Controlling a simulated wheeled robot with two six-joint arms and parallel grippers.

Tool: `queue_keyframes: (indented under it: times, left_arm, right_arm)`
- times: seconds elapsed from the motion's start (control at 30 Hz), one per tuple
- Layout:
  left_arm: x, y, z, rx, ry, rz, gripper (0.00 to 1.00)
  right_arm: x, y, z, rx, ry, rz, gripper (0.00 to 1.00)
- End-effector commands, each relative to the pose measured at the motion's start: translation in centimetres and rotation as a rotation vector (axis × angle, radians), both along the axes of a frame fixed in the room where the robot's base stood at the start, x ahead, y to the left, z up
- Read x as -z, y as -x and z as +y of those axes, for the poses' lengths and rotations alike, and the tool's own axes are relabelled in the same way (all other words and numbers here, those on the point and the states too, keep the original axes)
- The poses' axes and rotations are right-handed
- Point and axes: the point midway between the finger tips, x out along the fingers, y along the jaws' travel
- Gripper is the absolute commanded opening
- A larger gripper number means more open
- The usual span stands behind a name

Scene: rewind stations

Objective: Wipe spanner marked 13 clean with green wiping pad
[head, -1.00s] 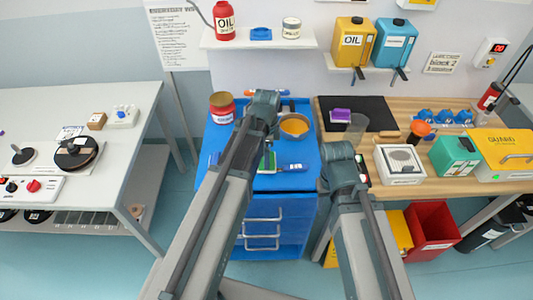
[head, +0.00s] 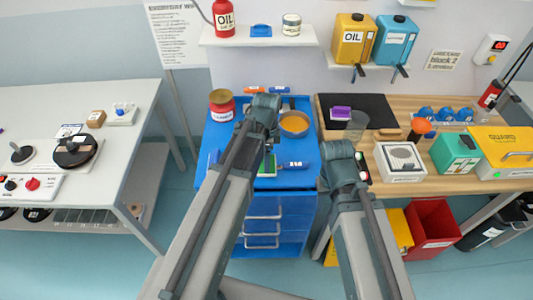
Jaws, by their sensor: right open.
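A green flat item (head: 266,166), probably the wiping pad, shows on the blue cart top, partly hidden by my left arm. A small blue piece with white marking (head: 296,164) lies to its right; I cannot tell whether it belongs to a spanner. No spanner marked 13 can be made out. My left gripper (head: 269,150) points down over the cart by the green item, mostly hidden behind its own wrist; its jaws cannot be judged. My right gripper (head: 362,170) is open and appears empty, near the cart's right edge and the workbench's left edge.
The blue cart (head: 215,150) also carries a red tin (head: 221,110) and an orange-filled bowl (head: 294,124). The wooden workbench (head: 430,187) holds a dark mat (head: 375,108), a clear cup (head: 356,124), a white device (head: 400,163) and a green box (head: 455,153). A white table stands left.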

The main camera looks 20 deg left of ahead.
Motion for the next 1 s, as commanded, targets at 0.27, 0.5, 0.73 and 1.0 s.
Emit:
queue_keyframes:
  times: [0.27,0.5,0.73,1.0]
  left_arm:
    - [0.0,0.4,-0.1,0.0,0.0,0.0,0.34]
    - [0.3,1.7,-0.6,0.001,0.0,0.0,0.34]
    - [0.3,2.1,-0.7,0.0,0.0,0.001,0.34]
    - [0.2,1.1,-0.4,0.0,0.0,0.001,0.34]
  right_arm:
    - [0.0,0.0,0.0,0.0,0.0,0.0,0.5]
    - [0.3,0.0,0.0,0.0,0.0,0.0,0.5]
    - [0.3,0.0,0.0,0.0,0.0,0.0,0.5]
    - [0.2,0.0,0.0,0.0,0.0,0.0,0.5]
